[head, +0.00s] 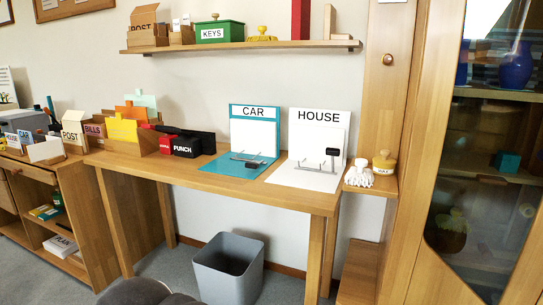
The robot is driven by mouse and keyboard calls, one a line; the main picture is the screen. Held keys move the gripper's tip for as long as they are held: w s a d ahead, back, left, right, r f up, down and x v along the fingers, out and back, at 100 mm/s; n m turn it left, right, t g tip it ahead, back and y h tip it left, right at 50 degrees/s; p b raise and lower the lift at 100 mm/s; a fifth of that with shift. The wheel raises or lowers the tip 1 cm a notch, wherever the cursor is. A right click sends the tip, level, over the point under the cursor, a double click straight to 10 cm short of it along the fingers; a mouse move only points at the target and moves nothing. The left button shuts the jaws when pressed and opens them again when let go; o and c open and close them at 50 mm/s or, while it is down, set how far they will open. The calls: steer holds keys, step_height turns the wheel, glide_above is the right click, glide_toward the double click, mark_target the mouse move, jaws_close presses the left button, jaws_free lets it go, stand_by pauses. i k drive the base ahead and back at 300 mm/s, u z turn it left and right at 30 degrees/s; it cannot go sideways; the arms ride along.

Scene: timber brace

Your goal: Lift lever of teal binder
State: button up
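The teal binder (255,110), labelled CAR, lies open on the desk, its back cover upright against the wall and its other cover flat on the desktop. White paper shows against its upright cover. Its metal ring mechanism sits near the fold, with a dark lever end (257,165) low at its right side, close to the flat cover. The exact angle of the lever is too small to tell. My gripper is not in view.
A white HOUSE binder (318,118) stands open just right, its black lever end (333,153) higher up. A black PUNCH box (187,147) is to the left. A grey bin (228,270) stands below the desk (215,182). The desk's front strip is clear.

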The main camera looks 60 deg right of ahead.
mark_target(249, 165)
steer(key=z, duration=0.8)
steer(key=i, duration=0.9)
steer(key=z, duration=0.75)
